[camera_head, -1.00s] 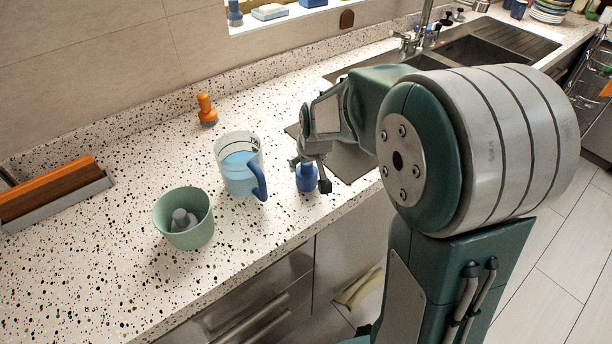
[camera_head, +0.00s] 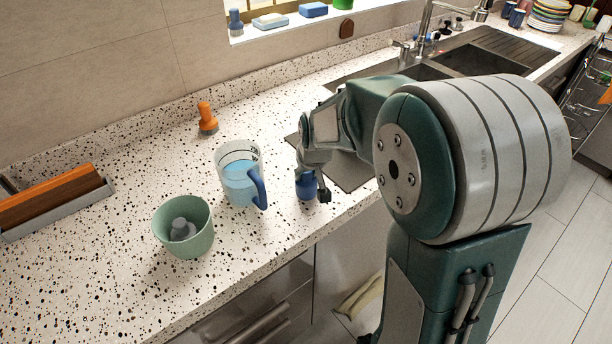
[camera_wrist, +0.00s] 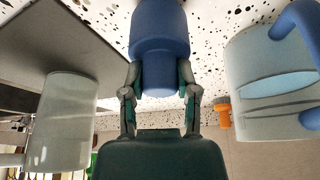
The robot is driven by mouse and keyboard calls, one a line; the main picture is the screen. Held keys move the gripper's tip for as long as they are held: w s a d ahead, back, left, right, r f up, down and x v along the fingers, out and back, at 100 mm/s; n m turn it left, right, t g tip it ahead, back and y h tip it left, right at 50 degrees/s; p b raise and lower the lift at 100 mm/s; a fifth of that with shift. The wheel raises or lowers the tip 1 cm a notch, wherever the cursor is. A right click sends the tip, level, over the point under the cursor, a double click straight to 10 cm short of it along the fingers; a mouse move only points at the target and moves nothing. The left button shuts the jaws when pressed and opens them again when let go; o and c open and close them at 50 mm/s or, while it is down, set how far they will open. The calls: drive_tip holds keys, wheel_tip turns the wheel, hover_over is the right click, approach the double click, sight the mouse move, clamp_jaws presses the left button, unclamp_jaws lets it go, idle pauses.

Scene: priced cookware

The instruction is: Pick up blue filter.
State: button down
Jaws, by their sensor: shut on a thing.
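The blue filter (camera_head: 306,187) stands on the speckled counter near its front edge, right of the measuring jug. My gripper (camera_head: 310,178) is over it from above, with its fingers at the filter's sides. In the wrist view the blue filter (camera_wrist: 160,45) fills the top middle, and my gripper (camera_wrist: 161,82) is shut on its narrower end, one finger on each side. In the head view the fingers partly hide the filter's upper part. I cannot tell whether its base touches the counter.
A clear jug (camera_head: 238,175) with blue liquid and a blue handle stands close left of the filter. A green cup (camera_head: 183,226) holding a grey piece is farther left. An orange-handled brush (camera_head: 207,118) stands behind. A sink (camera_head: 440,62) lies at the back right.

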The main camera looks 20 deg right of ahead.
wheel_tip(320, 180, up, 2)
drive_tip(key=shift+r, duration=0.25)
drive_tip(key=s+d+r, duration=0.3)
drive_tip(key=s+r, duration=0.7)
drive_tip(key=s, duration=0.3)
drive_tip(key=shift+s, duration=0.3)
